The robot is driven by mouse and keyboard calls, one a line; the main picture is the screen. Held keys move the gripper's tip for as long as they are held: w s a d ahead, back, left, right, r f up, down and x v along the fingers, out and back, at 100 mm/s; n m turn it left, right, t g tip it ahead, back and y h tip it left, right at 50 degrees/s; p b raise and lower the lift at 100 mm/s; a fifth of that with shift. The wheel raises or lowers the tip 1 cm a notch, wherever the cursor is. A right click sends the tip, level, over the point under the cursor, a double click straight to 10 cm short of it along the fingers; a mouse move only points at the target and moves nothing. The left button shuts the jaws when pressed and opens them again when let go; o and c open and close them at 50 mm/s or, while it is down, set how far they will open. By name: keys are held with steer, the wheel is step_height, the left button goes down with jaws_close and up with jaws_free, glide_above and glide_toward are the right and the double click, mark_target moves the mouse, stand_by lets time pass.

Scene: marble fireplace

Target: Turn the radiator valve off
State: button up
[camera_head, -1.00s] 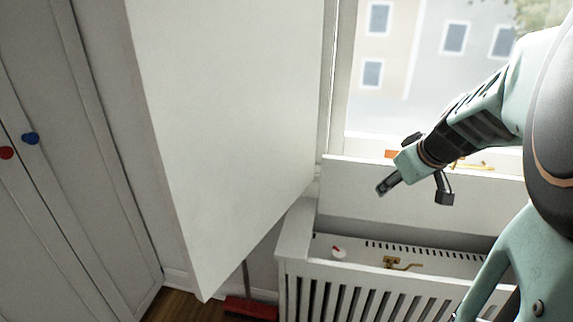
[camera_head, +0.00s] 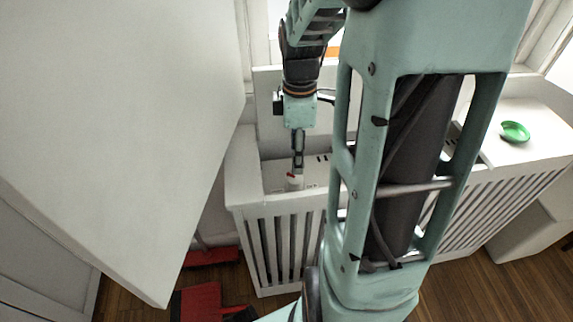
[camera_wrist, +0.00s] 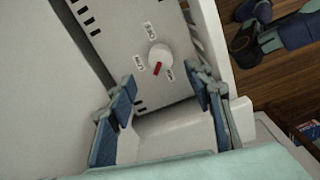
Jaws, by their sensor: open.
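The radiator valve (camera_wrist: 159,53) is a round white knob with a red pointer mark, set in the pale top panel of the radiator cover (camera_wrist: 128,25). The red mark points toward the bottom of the wrist view.
A white slanted panel (camera_head: 130,110) stands close on the left. The radiator cover's upright back board (camera_head: 268,100) is behind my gripper. A green dish (camera_head: 515,131) lies on the right-hand ledge. Red objects (camera_head: 210,257) lie on the wooden floor. My arm hides the cover's middle.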

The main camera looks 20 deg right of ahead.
mark_target(296, 177)
step_height(296, 177, down, 11)
steer(key=b, duration=0.4)
steer(key=shift+r, duration=0.15)
steer(key=shift+c, duration=0.3)
steer(key=c, duration=1.1)
